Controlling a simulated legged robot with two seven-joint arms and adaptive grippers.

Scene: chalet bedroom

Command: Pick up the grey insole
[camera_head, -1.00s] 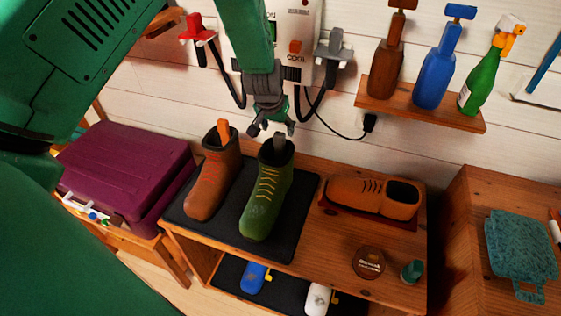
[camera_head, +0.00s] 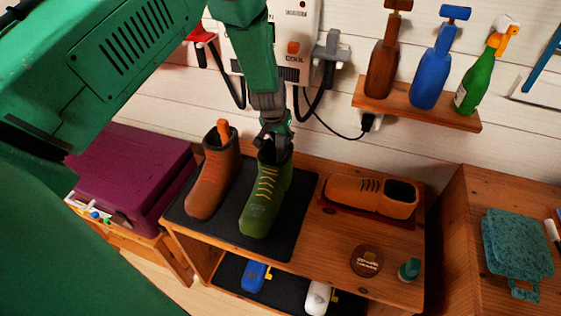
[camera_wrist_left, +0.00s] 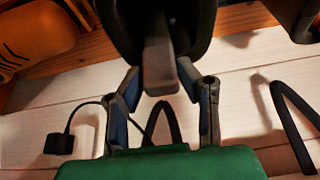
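The grey insole (camera_wrist_left: 160,70) sticks up out of the opening of the green boot (camera_head: 263,200). In the head view my left gripper hides most or all of it. My left gripper (camera_head: 272,140) is just above the boot's opening, pointing down. In the left wrist view its two fingers (camera_wrist_left: 158,82) are apart, one on each side of the insole's end. The right finger is very close to the insole; I cannot tell if it touches. My right gripper is not in view.
A brown boot (camera_head: 214,180) with an orange insole (camera_head: 223,131) stands left of the green boot on a black mat (camera_head: 285,235). An orange shoe (camera_head: 362,194) lies to the right. A wall dryer (camera_head: 300,40) with hanging hoses is behind, and a bottle shelf (camera_head: 425,108) is upper right.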

